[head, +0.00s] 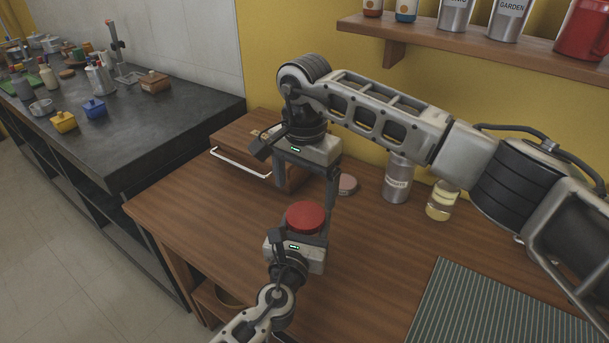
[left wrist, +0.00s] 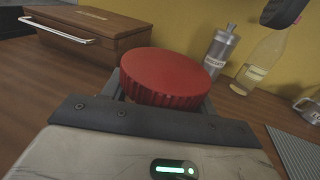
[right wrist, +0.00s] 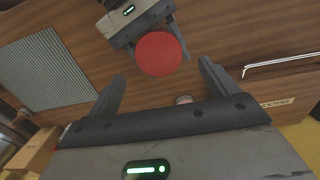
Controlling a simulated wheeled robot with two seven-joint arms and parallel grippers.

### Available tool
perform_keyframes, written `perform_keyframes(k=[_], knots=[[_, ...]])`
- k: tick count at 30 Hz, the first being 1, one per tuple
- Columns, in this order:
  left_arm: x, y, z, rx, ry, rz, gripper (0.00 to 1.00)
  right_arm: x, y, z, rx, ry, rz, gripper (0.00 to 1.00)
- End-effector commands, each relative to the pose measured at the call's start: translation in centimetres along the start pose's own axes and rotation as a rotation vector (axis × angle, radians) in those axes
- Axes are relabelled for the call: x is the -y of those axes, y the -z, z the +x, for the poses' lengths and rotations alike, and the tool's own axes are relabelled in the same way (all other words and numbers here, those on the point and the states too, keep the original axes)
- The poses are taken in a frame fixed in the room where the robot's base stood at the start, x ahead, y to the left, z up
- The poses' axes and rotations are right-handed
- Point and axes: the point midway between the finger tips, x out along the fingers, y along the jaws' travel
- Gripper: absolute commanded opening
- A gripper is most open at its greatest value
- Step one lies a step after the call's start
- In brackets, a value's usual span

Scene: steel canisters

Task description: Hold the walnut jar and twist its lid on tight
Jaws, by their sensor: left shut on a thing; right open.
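The red ridged lid (head: 305,216) sits on the jar in my left gripper (head: 306,238); it also shows large in the left wrist view (left wrist: 166,78). The jar's body is almost wholly hidden below the lid and behind the gripper, so its label cannot be read. My left gripper is shut on the jar. My right gripper (head: 303,204) points down above the lid, open and empty. In the right wrist view the lid (right wrist: 160,54) lies beyond and between the spread fingertips, apart from them. Whether the lid is fully seated cannot be told.
A wooden box (head: 232,140) with a white handle stands behind on the wooden counter. A steel canister (head: 397,182), a glass bottle (head: 441,203) and a small pinkish round thing (head: 347,184) stand to its right. A striped mat (head: 500,308) lies at front right. A shelf (head: 480,48) hangs above.

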Motion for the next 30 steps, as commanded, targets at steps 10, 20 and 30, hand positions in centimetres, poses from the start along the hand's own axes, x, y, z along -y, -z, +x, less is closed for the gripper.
perform_keyframes(k=[10,20,30], knots=[[0.0,0.1,0.0,-0.001,0.001,-0.001,0.00,0.0,-0.1,5.2,0.003,-0.003,0.000,0.86],[0.0,0.0,0.0,-0.001,0.001,-0.001,0.00,0.0,0.0,6.2,0.000,-0.001,0.000,0.86],[0.1,0.0,0.0,0.000,0.001,0.000,0.00,0.0,0.0,6.2,0.000,0.000,0.000,0.39]])
